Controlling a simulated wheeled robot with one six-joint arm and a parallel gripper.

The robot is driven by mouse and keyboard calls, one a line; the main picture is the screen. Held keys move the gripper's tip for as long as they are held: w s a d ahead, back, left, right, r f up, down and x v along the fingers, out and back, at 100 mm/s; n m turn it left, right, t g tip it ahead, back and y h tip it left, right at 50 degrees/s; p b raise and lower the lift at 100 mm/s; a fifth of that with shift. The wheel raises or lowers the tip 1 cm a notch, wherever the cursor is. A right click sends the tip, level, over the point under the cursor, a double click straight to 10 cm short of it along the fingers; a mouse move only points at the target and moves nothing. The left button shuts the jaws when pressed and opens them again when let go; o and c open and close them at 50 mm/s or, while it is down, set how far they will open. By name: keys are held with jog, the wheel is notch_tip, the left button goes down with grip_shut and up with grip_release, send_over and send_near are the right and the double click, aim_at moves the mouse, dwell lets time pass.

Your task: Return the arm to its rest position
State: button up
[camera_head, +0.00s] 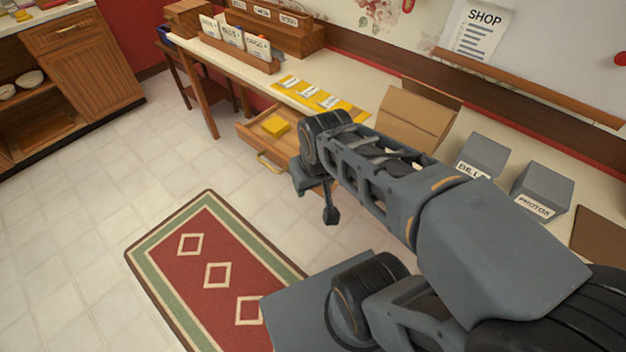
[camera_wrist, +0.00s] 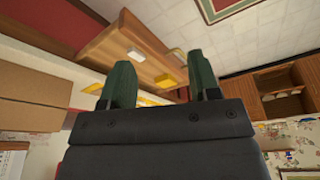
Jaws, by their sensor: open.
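My arm reaches across the head view from the lower right toward the open drawer. My gripper (camera_head: 331,216) hangs at the arm's far end, in front of the desk and above the floor. In the wrist view its two dark green fingers (camera_wrist: 163,88) stand well apart, with nothing held between them. A yellow item (camera_head: 276,126) lies in the open wooden drawer (camera_head: 250,137), beyond the gripper and apart from it. The arm hides part of the drawer and the desk.
The desk (camera_head: 226,56) bears a yellow mat (camera_head: 345,108) with cards, a cardboard box (camera_head: 405,120), and grey boxes labelled BILLS (camera_head: 483,152) and PHOTOS (camera_head: 545,184). A red rug (camera_head: 192,270) lies on the floor. A wooden cabinet (camera_head: 85,45) stands at left. The tiled floor between is clear.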

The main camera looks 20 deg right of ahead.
notch_tip(320, 180, up, 9)
jog(key=p, duration=0.7)
jog(key=shift+s+f+t, duration=0.15)
jog(key=shift+f+t, duration=0.05)
jog(key=shift+t, duration=0.1)
jog(key=shift+a, duration=0.1)
